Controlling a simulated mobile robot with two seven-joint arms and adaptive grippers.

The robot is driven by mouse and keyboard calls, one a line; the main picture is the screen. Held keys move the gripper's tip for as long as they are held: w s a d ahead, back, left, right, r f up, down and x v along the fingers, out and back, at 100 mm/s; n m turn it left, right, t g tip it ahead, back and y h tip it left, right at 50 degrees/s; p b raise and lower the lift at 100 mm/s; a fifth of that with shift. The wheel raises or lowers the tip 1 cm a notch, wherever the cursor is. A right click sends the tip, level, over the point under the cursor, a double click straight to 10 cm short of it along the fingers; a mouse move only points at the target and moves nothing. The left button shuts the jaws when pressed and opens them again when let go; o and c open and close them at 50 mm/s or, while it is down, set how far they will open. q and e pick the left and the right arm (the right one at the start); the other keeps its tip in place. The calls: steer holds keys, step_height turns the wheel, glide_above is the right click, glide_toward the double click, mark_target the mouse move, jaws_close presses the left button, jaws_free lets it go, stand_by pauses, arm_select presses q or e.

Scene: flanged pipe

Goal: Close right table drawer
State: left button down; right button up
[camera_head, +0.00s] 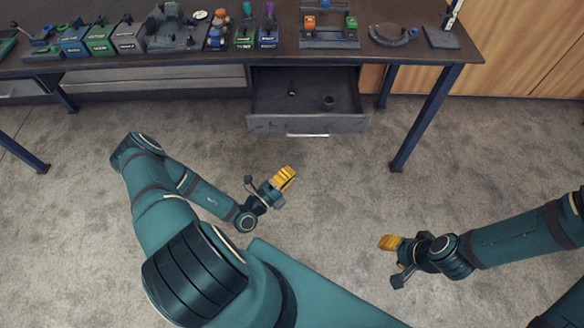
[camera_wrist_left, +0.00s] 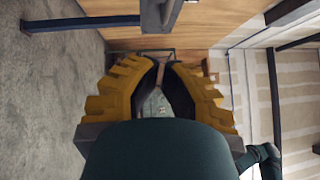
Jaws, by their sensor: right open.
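The right table drawer (camera_head: 306,124) is pulled out from under the dark workbench in the head view, with a light handle bar (camera_head: 307,135) on its grey front. Two small dark items lie inside it. My left gripper (camera_head: 285,177) is in front of and below the drawer, apart from it, with nothing between its yellow fingers. In the left wrist view its fingers (camera_wrist_left: 160,75) stand apart with a gap between them. My right gripper (camera_head: 388,242) is open and empty, further right and nearer to me, well away from the drawer.
The workbench top (camera_head: 270,52) carries several small machines and tools. A dark blue table leg (camera_head: 428,115) stands right of the drawer, and another leg (camera_head: 22,150) is at far left. Grey carpet (camera_head: 345,190) in front of the drawer is clear.

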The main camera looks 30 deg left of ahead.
arm_select(q)
steer(key=w+r+b, duration=0.1)
steer(key=w+r, duration=0.1)
steer(key=w, duration=0.9)
steer(key=shift+b, duration=0.3)
arm_select(e)
steer(key=shift+w+f, duration=0.2)
steer(key=shift+f, duration=0.65)
arm_select(q)
steer(key=shift+w, duration=0.1)
